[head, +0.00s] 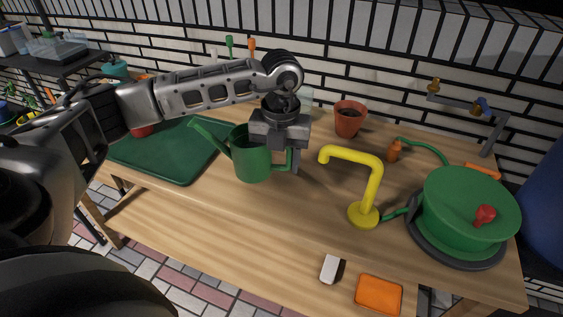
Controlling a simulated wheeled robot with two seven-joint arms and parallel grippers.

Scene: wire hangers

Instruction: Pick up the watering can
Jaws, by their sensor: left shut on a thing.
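The green watering can (250,160) is near the middle of the wooden table, upright, with its spout pointing left and its handle on the right. My left gripper (289,160) reaches down from above at the can's right side and is shut on its handle. The fingers partly hide the handle and the can's right edge. I cannot tell whether the can's base touches the table. My right gripper is not in view.
A dark green tray (178,160) lies left of the can. A terracotta pot (348,118) stands behind right. A yellow bent pipe (372,185) and a green hose reel (462,215) stand to the right. An orange block (379,294) is at the front.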

